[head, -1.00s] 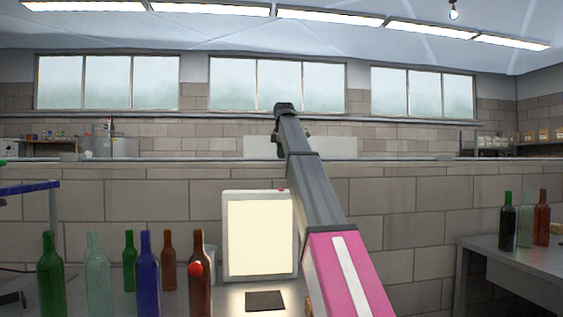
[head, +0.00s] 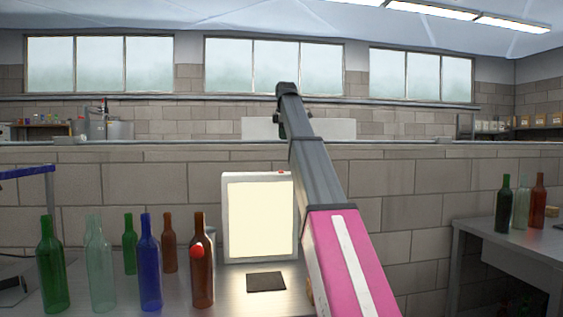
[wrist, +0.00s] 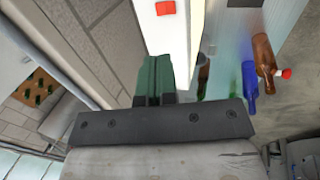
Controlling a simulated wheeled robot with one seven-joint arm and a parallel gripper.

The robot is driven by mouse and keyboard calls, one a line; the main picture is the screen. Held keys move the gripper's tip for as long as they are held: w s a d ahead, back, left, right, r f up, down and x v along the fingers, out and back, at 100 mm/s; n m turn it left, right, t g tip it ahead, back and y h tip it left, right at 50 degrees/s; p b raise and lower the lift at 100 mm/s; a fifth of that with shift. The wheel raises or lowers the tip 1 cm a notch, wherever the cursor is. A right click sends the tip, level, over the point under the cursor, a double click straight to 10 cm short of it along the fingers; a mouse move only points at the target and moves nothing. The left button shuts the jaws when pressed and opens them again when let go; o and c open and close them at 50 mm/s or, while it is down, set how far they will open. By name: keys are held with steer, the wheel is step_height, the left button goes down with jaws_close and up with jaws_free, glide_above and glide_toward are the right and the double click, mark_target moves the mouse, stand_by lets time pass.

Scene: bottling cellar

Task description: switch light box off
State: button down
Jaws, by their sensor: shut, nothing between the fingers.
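The light box (head: 260,222) stands upright on the bench in the head view, a white frame around a glowing cream panel, so it is lit. A small red switch (head: 281,172) sits on its top edge, toward the right. In the wrist view the red switch (wrist: 166,8) shows at the top on the white edge of the light box (wrist: 168,36). My gripper (wrist: 154,60) has green fingers pressed together, empty, pointing toward the box's top edge and apart from the switch in the picture. In the head view the fingers are mostly hidden by my arm.
Several bottles, among them a blue one (head: 149,265) and a brown one (head: 202,270) with a red ball-like thing in front, stand left of the box. A dark pad (head: 266,282) lies before it. A side table (head: 490,240) with bottles is at right.

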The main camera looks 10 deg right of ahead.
mark_target(282, 171)
steer(key=x, duration=1.4)
steer(key=shift+w+f, duration=0.15)
steer(key=shift+f, duration=0.25)
